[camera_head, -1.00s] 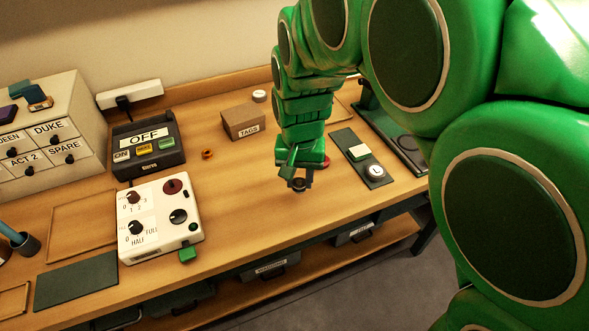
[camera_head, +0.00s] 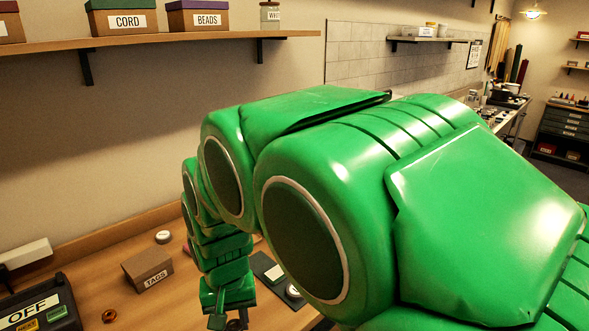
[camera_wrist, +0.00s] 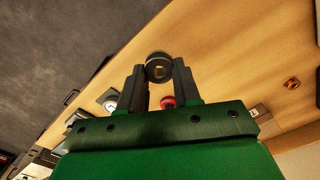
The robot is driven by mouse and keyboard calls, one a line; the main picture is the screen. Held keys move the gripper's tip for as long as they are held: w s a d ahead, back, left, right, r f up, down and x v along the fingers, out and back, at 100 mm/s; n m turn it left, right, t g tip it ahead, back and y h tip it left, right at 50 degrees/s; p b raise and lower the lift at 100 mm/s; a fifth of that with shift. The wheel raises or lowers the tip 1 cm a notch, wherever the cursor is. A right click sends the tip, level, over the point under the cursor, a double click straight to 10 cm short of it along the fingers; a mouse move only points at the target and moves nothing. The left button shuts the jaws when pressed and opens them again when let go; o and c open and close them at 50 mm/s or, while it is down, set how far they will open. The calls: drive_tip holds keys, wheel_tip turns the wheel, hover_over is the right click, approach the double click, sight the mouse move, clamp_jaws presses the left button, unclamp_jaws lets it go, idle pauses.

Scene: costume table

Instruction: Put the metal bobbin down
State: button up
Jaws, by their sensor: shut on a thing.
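The metal bobbin (camera_wrist: 158,68) is a small round, dark-rimmed piece with a lighter centre. In the wrist view it sits between the fingertips of my gripper (camera_wrist: 160,78), which is shut on it. The wooden table (camera_wrist: 215,75) lies below it; the gap to the table cannot be judged. In the head view my gripper (camera_head: 236,322) is at the bottom edge, partly cut off, and the bobbin is hard to make out there.
A TAGS box (camera_head: 148,270) and a small white round item (camera_head: 163,237) stand left of my gripper. An orange ring (camera_head: 109,315) lies near the OFF device (camera_head: 38,305). A dark pad (camera_head: 268,268) is to the right. A red thing (camera_wrist: 168,102) shows behind my fingers.

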drive_tip(key=w+d+f+m, duration=0.1)
drive_tip(key=w+d, duration=0.8)
drive_tip(key=w, duration=0.1)
drive_tip(key=w+d+f+m, duration=0.1)
drive_tip(key=w+d+f, duration=0.1)
drive_tip(key=w+d, duration=0.7)
drive_tip(key=w+d+f+m, duration=0.1)
drive_tip(key=w+d+f, duration=0.1)
drive_tip(key=w+d, duration=0.8)
drive_tip(key=shift+w, duration=1.45)
drive_tip(key=shift+r, duration=0.1)
